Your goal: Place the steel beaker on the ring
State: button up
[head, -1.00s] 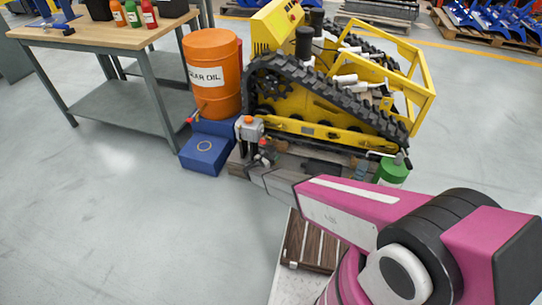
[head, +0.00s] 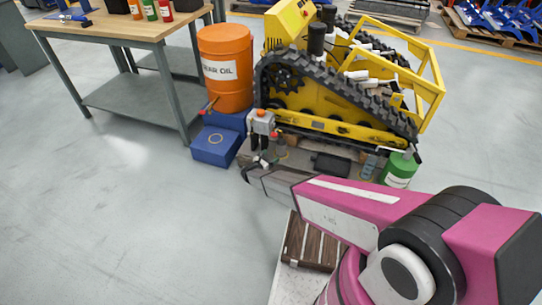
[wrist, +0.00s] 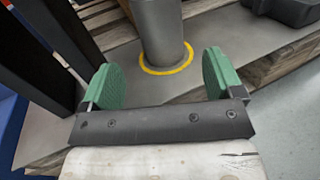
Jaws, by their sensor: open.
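In the wrist view my gripper (wrist: 160,78) is open, its two green pads apart and nothing between them. A grey metal cylinder (wrist: 158,28), seemingly the steel beaker, stands upright just beyond the pads, roughly centred between them. Its top is cut off by the frame. A yellow ring (wrist: 186,62) lies around its base on a grey surface (wrist: 125,62). In the head view my gripper (head: 258,164) is low beside the yellow tracked machine, and the cylinder is hard to make out.
A grey box with an orange button (head: 262,121) stands close to my gripper. The tracked machine (head: 335,125) is behind, with a green can (head: 399,170) at its right. An orange gear oil drum (head: 226,75) and a workbench (head: 105,30) are left. The left floor is clear.

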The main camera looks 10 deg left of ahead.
jog(key=s+d+r+m+g+h, duration=0.1)
jog(key=s+d+r+m+g, duration=0.1)
jog(key=d+r+m+g, duration=0.5)
jog(key=s+d+r+m, duration=0.1)
jog(key=d+r+m, duration=0.3)
jog(key=d, duration=0.7)
jog(key=s+d+r+m+g+h, duration=0.1)
jog(key=s+d+r+m+g, duration=0.2)
jog(key=d+r, duration=0.5)
jog(key=s+d+r+m+g+y, duration=0.5)
jog(key=s+d+r+m+y, duration=0.5)
jog(key=s+d+r+m, duration=0.6)
notch_tip(320, 180, up, 2)
jog(key=shift+d+r+g, duration=0.25)
jog(key=shift+d+g, duration=0.05)
jog(key=shift+d, duration=0.7)
jog(key=shift+c, duration=0.3)
